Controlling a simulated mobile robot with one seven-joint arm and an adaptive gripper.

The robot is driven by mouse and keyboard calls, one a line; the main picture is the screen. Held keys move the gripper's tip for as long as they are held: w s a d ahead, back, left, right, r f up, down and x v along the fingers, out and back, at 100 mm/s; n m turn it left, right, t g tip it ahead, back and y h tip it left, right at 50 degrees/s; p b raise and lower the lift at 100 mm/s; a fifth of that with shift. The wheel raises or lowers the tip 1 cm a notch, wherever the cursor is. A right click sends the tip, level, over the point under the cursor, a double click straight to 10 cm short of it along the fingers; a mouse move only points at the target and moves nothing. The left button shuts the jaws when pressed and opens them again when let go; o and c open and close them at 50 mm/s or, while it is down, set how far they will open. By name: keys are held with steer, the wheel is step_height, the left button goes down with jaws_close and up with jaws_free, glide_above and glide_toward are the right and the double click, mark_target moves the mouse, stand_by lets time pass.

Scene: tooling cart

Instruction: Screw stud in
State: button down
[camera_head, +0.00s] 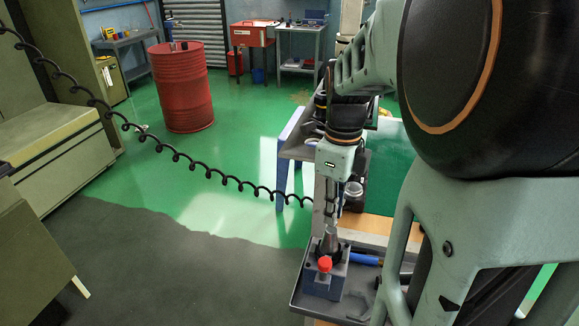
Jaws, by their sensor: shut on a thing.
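My gripper (331,221) points straight down over the tooling cart, with its fingers close together. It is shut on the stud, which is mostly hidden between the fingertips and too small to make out. Directly below the fingertips is a grey metal cone (329,241), standing upright with its narrow end up. The cone sits in a dark collar on a blue block (321,285) with a red ball knob (324,265) at its front. The fingertips and the cone's top meet or nearly meet; I cannot tell whether the stud is in the thread.
The block stands on the cart's grey tray (299,292), with a blue-handled tool (364,259) to its right. A silver-topped jar (353,192) stands behind, close beside my gripper. My arm hides much of the cart's right side. A coiled black cable (176,156) crosses the left.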

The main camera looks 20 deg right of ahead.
steer(key=shift+f, duration=0.8)
stand_by(1.2)
steer(key=shift+r+m+p, duration=0.15)
steer(key=shift+m+p, duration=0.15)
steer(key=shift+m, duration=0.8)
steer(key=m+p, duration=0.1)
steer(key=m, duration=0.2)
steer(key=shift+m, duration=0.4)
steer(key=m+p, duration=0.2)
steer(key=m, duration=0.1)
steer(key=shift+m, duration=0.3)
steer(key=shift+r+p, duration=0.15)
steer(key=shift+p, duration=0.65)
steer(key=shift+m+p, duration=0.4)
steer(key=shift+p, duration=0.55)
steer(key=shift+p, duration=1)
